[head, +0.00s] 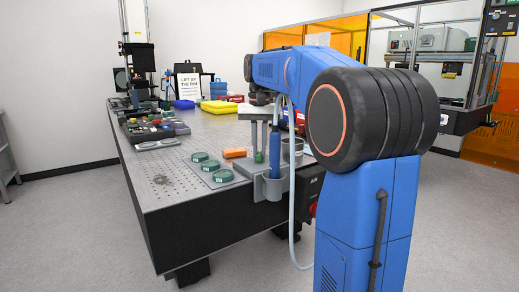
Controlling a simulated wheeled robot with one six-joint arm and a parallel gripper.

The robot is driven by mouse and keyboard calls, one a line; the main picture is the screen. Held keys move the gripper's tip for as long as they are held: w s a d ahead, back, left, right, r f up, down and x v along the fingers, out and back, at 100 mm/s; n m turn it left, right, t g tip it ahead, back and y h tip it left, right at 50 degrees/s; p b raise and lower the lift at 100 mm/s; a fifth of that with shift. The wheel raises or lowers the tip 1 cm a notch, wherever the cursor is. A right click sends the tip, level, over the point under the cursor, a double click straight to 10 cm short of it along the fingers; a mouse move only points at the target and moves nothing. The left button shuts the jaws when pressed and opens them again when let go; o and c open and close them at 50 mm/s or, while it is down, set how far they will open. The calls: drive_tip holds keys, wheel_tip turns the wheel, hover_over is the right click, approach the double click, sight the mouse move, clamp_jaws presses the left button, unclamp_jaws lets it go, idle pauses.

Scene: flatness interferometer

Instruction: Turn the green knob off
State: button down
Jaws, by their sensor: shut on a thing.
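My blue arm reaches over the front right part of the table. My pale gripper (258,146) points down from the arm's dark wrist, near the table's front right corner. Its fingers are shut on a small green piece, which looks like the green knob (258,157). The knob is mostly hidden by the fingers, so which way it is turned cannot be seen.
A blue cylinder (275,155) with a pale hose stands in a grey holder (271,188) close right of the gripper. Several green discs (211,165) and an orange block (235,153) lie to the left. The table's (175,190) front left is mostly clear.

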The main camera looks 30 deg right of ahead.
sight(260, 153)
drive_tip(key=m, duration=0.5)
drive_tip(key=shift+m, duration=2.5)
drive_tip(key=c, duration=1.8)
unclamp_jaws()
drive_tip(key=shift+o, duration=0.2)
wheel_tip(260, 153, up, 17)
drive_tip(key=shift+r, duration=0.2)
drive_tip(key=shift+s, duration=0.1)
